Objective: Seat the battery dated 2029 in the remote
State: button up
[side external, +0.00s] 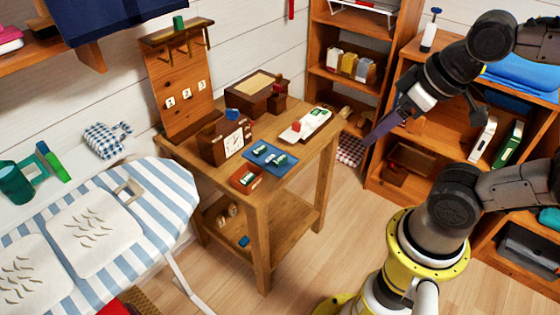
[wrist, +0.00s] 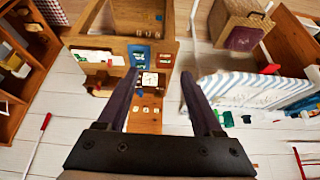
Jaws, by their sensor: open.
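A blue tray (side external: 281,168) on the small wooden table holds several small green-and-white pieces that look like batteries (side external: 262,148); their dates are too small to read. A long white object (side external: 296,136), possibly the remote, lies behind it to the right, with a green piece and a red piece on it. A red-brown open box (side external: 238,186) at the table's front corner holds another green-and-white piece. My gripper (side external: 370,140) is open and empty, in the air right of the table. In the wrist view its fingers (wrist: 160,73) are spread, with the blue tray (wrist: 139,47) beyond.
A wooden clock (side external: 233,143), a brown box (side external: 250,97) and an upright peg board (side external: 180,95) stand on the table (side external: 278,190). A striped ironing board (side external: 165,183) is at the left. Shelves (side external: 400,150) stand behind my arm. Air between gripper and table looks clear.

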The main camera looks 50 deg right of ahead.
jog(key=w+r+n, duration=0.5)
jog(key=n, duration=0.3)
jog(key=n+g, duration=0.6)
jog(key=n, duration=0.3)
send_over(280, 159)
jog(key=f, duration=3)
jog(key=shift+w+d+f, duration=0.15)
jog(key=shift+d, duration=0.1)
jog(key=shift+a+f, duration=0.2)
jog(key=shift+f, duration=2.95)
grip_shut()
